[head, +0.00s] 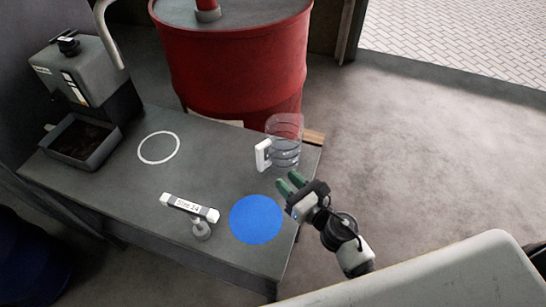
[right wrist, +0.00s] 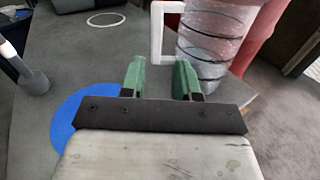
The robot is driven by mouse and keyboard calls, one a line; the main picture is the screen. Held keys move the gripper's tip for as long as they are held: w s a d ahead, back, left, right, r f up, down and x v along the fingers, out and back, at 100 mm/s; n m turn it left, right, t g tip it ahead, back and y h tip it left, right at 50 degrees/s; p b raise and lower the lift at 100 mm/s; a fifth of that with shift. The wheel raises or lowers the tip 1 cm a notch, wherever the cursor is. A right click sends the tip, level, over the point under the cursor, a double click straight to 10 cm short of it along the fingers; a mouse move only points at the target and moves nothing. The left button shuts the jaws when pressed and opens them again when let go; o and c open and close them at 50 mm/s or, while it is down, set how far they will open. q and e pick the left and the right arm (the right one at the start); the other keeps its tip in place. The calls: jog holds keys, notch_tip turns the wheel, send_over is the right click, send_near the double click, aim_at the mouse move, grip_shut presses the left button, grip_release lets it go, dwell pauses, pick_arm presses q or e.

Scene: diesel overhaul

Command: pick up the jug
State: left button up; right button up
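The clear jug (head: 286,141) with dark ring lines and a white handle stands upright near the right edge of the grey table. Its white handle (head: 263,155) faces left in the head view. In the right wrist view the jug (right wrist: 215,38) is ahead and to the right, with the handle at its left. My right gripper (head: 288,184) is just in front of the jug, apart from it. Its two green fingers (right wrist: 161,77) are spread with nothing between them. My left gripper is not in view.
On the table (head: 130,205) are a blue disc (head: 256,219), a white ring mark (head: 159,132), a labelled white sign (head: 189,207) on a small stand, and a dark tray (head: 83,141) below a grey machine (head: 78,72). A red drum (head: 235,65) stands behind the table.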

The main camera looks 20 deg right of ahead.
aim_at(262, 158)
jog(key=shift+w+a+n, duration=0.3)
jog(key=shift+n, duration=0.1)
jog(key=p+x, duration=0.1)
jog(key=x, duration=0.3)
jog(key=shift+p+x, duration=0.55)
jog(key=shift+x, duration=2.55)
jog(key=shift+s, duration=0.1)
jog(key=shift+c, duration=0.3)
grip_shut()
jog(key=shift+r, duration=0.1)
